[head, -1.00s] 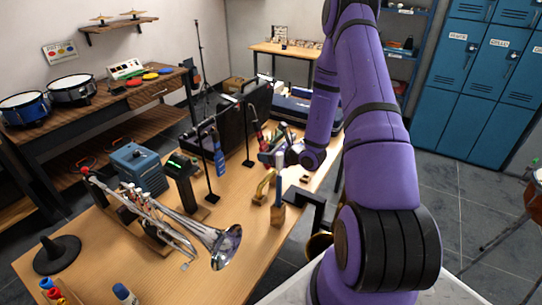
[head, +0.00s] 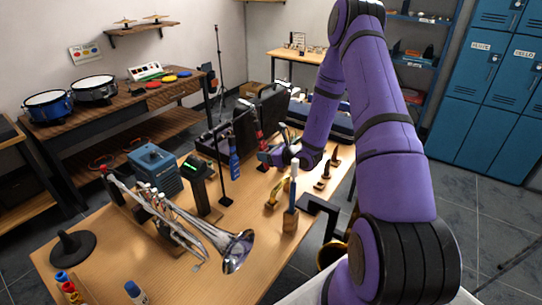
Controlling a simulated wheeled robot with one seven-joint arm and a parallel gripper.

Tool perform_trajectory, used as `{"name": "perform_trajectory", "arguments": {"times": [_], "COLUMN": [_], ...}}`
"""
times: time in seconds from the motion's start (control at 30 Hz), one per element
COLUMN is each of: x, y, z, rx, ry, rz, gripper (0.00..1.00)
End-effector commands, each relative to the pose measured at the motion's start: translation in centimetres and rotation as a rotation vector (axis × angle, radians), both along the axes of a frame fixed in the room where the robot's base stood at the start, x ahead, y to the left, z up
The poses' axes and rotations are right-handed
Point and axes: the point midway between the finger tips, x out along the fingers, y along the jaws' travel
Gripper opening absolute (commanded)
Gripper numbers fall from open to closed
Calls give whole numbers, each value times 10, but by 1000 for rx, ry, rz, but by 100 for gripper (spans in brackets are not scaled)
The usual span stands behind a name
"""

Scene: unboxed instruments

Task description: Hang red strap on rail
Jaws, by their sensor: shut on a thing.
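The red strap (head: 259,134) stands upright close to the far end of the rail (head: 233,116), above my gripper. I cannot tell whether it touches the rail. A blue strap (head: 234,160) hangs below the rail, nearer its middle. The rail is a thin dark bar on slim posts. My gripper (head: 266,157) is at the far end of the rail, seen small and from behind my arm. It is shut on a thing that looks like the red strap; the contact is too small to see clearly.
A black device with a green display (head: 199,185) and a blue box (head: 154,170) stand left of the rail. A dark open case (head: 270,110) is behind. Small upright tools (head: 290,215) stand on the right.

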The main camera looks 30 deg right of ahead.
Motion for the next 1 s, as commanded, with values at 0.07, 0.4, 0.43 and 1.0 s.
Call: {"name": "perform_trajectory", "arguments": {"times": [0.07, 0.4, 0.43, 1.0], "x": [6, 24, 24, 24], "y": [2, 10, 10, 10], "z": [0, -3, -5, -22], "rx": [0, 1, 1, 0], "ry": [-2, 0, 0, -1], "rz": [0, 0, 0, 0], "gripper": [25, 25, 25, 25]}}
